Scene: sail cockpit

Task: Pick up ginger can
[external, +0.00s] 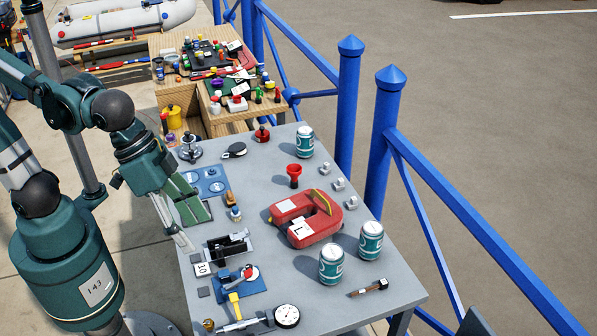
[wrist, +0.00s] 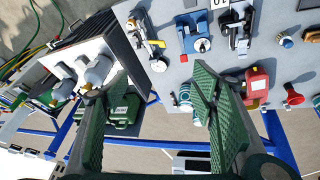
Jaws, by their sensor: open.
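Three teal-and-white cans stand upright on the grey table in the external view: one at the far end (external: 305,141), one at the near right (external: 371,240) and one left of that (external: 331,264). I cannot read their labels, so I cannot tell which is ginger. My gripper (external: 190,226) is over the table's left edge, apart from all the cans. In the wrist view my gripper (wrist: 156,80) is open and empty. A teal can (wrist: 185,94) shows beside the right finger, which partly hides that area.
A red life vest pack (external: 305,218) lies near the cans, with a red funnel (external: 293,175) behind it. A brush (external: 368,287) and a gauge (external: 286,316) lie near the front. Blue railing posts (external: 382,150) line the right side. Bare tabletop separates several items.

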